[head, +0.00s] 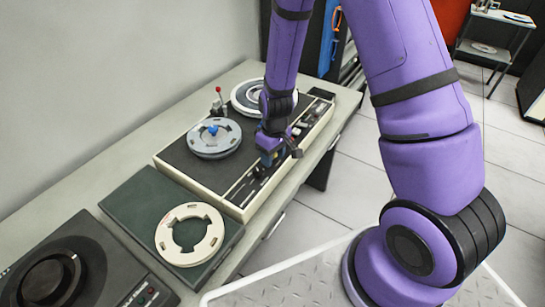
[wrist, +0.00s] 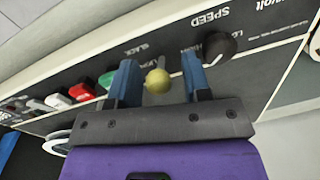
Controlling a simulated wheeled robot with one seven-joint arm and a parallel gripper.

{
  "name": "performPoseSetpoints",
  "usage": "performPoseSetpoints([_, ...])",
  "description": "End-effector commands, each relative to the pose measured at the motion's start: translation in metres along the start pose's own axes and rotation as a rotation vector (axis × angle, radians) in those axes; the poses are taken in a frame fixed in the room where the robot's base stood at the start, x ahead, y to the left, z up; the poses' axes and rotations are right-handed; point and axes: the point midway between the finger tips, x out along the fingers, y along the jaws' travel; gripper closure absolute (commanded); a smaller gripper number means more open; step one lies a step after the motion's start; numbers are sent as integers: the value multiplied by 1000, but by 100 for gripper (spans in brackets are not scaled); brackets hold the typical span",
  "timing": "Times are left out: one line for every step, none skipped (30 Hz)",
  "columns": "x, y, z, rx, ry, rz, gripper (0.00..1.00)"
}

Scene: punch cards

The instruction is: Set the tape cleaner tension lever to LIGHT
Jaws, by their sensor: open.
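The tape cleaner (head: 172,160) is a cream-edged machine with a dark top and a control strip along its right side. In the wrist view a small yellow ball knob (wrist: 158,82), which looks like the lever's tip, stands out from the dark panel (wrist: 250,50). My gripper (wrist: 160,76) is open, with one blue finger on each side of the knob. I see gaps between the knob and both fingers. In the head view my gripper (head: 268,160) is low over the control strip and hides the knob. Small lettering near the knob is partly covered, so its setting is unclear.
A black knob (wrist: 219,46) marked SPEED is close to the right finger. Red (wrist: 82,92), green and white buttons lie left of the fingers. Reels (head: 214,138) and a red-tipped lever (head: 219,92) stand on the machine. A cream ring (head: 190,218) lies on a dark green plate nearby.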

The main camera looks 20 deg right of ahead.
Motion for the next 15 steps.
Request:
performPoseSetpoints([3,0,0,0,-1,0,56])
performPoseSetpoints([5,0,0,0,-1,0,56])
performPoseSetpoints([6,0,0,0,-1,0,56])
performPoseSetpoints([7,0,0,0,-1,0,56])
performPoseSetpoints([8,0,0,0,-1,0,56])
performPoseSetpoints([9,0,0,0,0,0,56])
performPoseSetpoints([9,0,0,0,0,0,56])
performPoseSetpoints([9,0,0,0,0,0,56])
performPoseSetpoints([9,0,0,0,0,0,56])
performPoseSetpoints([9,0,0,0,0,0,56])
performPoseSetpoints([9,0,0,0,0,0,56])
performPoseSetpoints([9,0,0,0,0,0,56])
performPoseSetpoints([9,0,0,-1,0,0,56])
performPoseSetpoints([9,0,0,0,0,0,60])
performPoseSetpoints([9,0,0,0,0,0,70])
